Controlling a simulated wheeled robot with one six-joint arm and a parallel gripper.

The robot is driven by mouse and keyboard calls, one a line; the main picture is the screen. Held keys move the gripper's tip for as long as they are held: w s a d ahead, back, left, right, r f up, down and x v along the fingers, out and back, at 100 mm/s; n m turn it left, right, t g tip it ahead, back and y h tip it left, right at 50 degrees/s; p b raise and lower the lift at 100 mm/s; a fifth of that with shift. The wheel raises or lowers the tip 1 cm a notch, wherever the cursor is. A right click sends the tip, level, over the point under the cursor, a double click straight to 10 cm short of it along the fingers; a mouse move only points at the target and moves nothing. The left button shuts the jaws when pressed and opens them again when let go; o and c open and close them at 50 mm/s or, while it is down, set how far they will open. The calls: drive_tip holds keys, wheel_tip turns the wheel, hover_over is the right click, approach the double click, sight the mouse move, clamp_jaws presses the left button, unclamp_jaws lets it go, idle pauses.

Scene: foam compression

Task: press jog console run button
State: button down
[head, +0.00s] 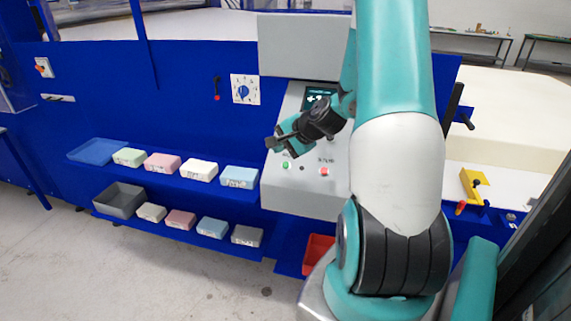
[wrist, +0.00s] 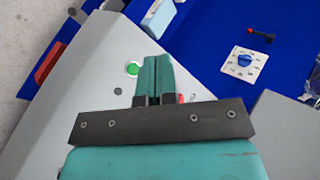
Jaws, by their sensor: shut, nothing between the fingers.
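The jog console (head: 312,196) is a sloped light-grey panel with a dark screen (head: 318,97) near its top. It carries a green button (head: 286,165) on the left and a red button (head: 325,171) on the right; the label by the red one is too small to read. My gripper (head: 270,143) is shut and empty, in front of the panel and above and left of the green button in the head view. In the wrist view, the green button (wrist: 132,69) shows just left of the shut teal fingertips (wrist: 157,62).
Left of the console, blue shelves hold several coloured foam blocks (head: 198,171) and a grey bin (head: 119,199). A rotary dial (head: 244,89) is on the blue wall. A red bin (head: 318,252) stands below the console. The floor in front is clear.

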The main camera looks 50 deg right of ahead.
sight(286, 165)
drive_tip(key=d+f+b, duration=0.1)
drive_tip(key=f, duration=0.1)
drive_tip(key=w+d+f+b, duration=0.1)
drive_tip(key=f+b, duration=0.1)
drive_tip(key=d+f+b, duration=0.1)
drive_tip(key=f, duration=0.1)
drive_tip(key=shift+w, duration=0.2)
drive_tip(key=shift+w+d+f+b, duration=0.2)
drive_tip(key=shift+d+f+b, duration=0.35)
drive_tip(key=shift+f+b, duration=0.15)
idle(1.4)
drive_tip(key=shift+w+d+f, duration=0.1)
drive_tip(key=shift+d+f, duration=0.1)
drive_tip(key=shift+f, duration=0.2)
